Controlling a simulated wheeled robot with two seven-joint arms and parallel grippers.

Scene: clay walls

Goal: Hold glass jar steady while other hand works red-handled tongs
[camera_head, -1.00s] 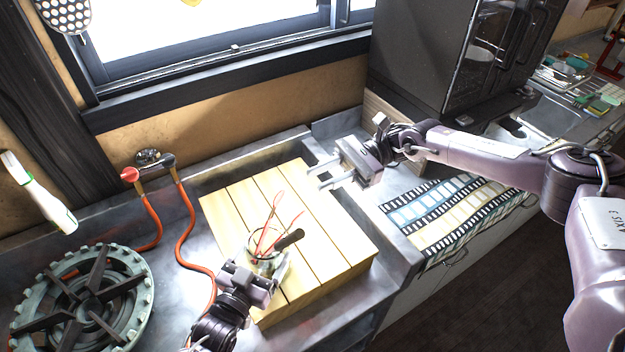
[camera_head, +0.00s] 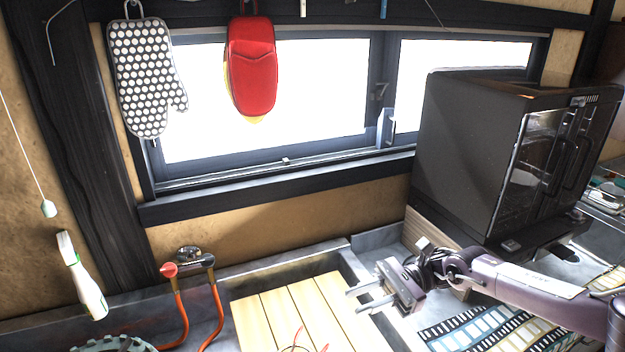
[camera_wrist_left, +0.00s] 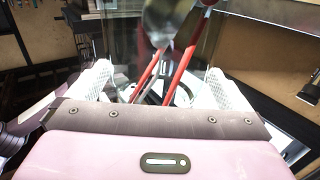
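The glass jar (camera_wrist_left: 118,45) stands between the two white finger pads of my left gripper (camera_wrist_left: 163,85) in the left wrist view, and the pads appear to press on its sides. The red-handled tongs (camera_wrist_left: 180,72) show through the glass as red strips inside the jar. In the head view only the top of their thin red loops (camera_head: 296,341) shows at the bottom edge; the jar and left gripper are outside that view. My right gripper (camera_head: 352,300) is open and empty, its fingers apart, above the right edge of the wooden board.
A black oven (camera_head: 470,150) stands at right beside a film-strip patterned mat (camera_head: 490,332). A metal utensil (camera_wrist_left: 165,20) rises from the jar.

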